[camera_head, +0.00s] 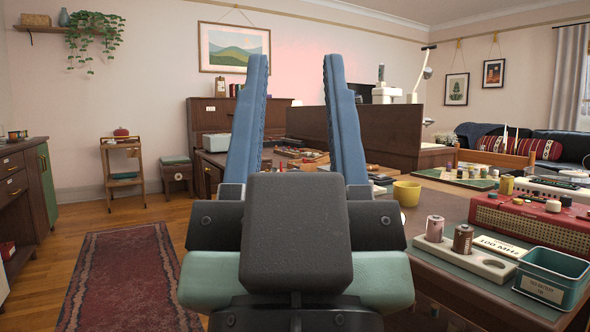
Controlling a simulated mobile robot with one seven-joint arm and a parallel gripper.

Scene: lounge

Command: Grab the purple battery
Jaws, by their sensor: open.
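Two upright batteries stand in a pale holder (489,265) on the desk at the lower right. The left battery (435,229) looks dusty mauve with a pale top. The right battery (462,240) looks darker, reddish brown. Neither is clearly purple, so I cannot tell for sure which is the purple one. The holder hides their lower ends. My gripper (295,65) is in the middle of the view, its two blue fingers wide apart and pointing up and away. It is empty and left of the batteries, not touching them.
A red radio-like box (530,220) is behind. A yellow cup (407,193) stands farther left. A red rug (130,280) lies on open floor at left.

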